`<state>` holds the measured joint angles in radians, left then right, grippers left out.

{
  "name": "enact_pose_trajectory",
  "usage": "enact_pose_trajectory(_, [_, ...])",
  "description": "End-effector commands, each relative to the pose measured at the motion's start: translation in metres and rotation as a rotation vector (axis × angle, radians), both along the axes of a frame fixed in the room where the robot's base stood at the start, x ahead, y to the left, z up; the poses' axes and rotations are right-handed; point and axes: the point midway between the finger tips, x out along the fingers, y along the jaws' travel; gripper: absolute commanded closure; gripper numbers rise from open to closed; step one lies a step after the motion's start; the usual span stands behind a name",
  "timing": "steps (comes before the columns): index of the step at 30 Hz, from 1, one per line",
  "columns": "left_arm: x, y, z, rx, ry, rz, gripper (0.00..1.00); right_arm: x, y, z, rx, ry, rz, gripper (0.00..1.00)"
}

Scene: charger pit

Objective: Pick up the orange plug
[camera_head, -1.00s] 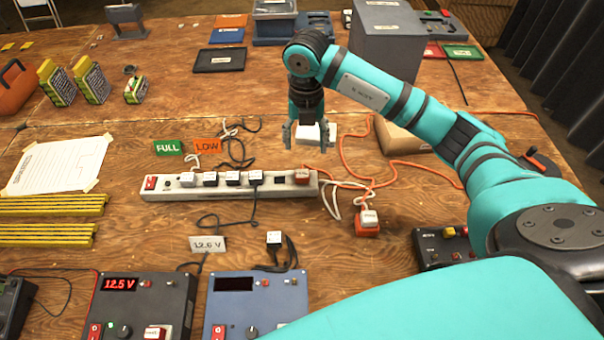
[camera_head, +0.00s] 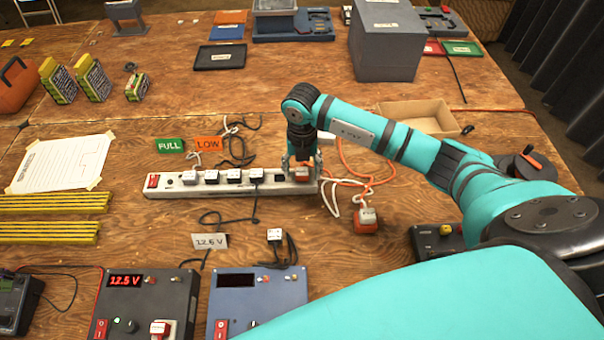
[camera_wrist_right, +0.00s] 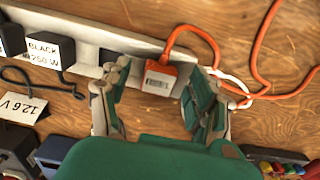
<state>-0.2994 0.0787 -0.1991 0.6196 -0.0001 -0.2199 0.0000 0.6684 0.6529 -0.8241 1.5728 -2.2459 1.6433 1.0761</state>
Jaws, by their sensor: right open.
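An orange plug (camera_head: 301,174) with a pale label sits in the right end of the grey power strip (camera_head: 215,190). My right gripper (camera_head: 302,161) is above the strip, pointing down over this plug. In the right wrist view the orange plug (camera_wrist_right: 158,79) lies between the two spread fingers of the right gripper (camera_wrist_right: 157,70). The fingers are open, with gaps showing on both sides of the plug. An orange cord runs from the plug to the right. The left gripper is not in view.
Several other plugs sit along the strip, including one labelled black (camera_wrist_right: 47,50). Another orange plug (camera_head: 367,220) lies on the table to the right. Charger boxes (camera_head: 147,305) stand at the front. An open cardboard box (camera_head: 420,116) stands behind my right arm.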

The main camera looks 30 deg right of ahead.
Motion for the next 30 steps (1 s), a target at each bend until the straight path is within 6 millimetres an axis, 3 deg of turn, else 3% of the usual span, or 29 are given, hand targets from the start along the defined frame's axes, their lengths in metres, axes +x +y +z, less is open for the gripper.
enact_pose_trajectory(2, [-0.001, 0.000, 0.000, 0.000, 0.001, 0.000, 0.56, 0.000, 0.000, 0.000, 0.000, 0.000, 0.000, 0.40])
enact_pose_trajectory(16, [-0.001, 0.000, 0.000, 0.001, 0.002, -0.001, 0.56, 0.000, 0.000, 0.001, 0.000, -0.001, 0.000, 1.00])
enact_pose_trajectory(25, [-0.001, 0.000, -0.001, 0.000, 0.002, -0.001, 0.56, 0.001, 0.000, 0.003, 0.000, -0.002, 0.000, 1.00])
enact_pose_trajectory(30, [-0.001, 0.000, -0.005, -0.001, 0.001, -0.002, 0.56, 0.001, 0.000, 0.016, 0.000, -0.004, 0.001, 1.00])
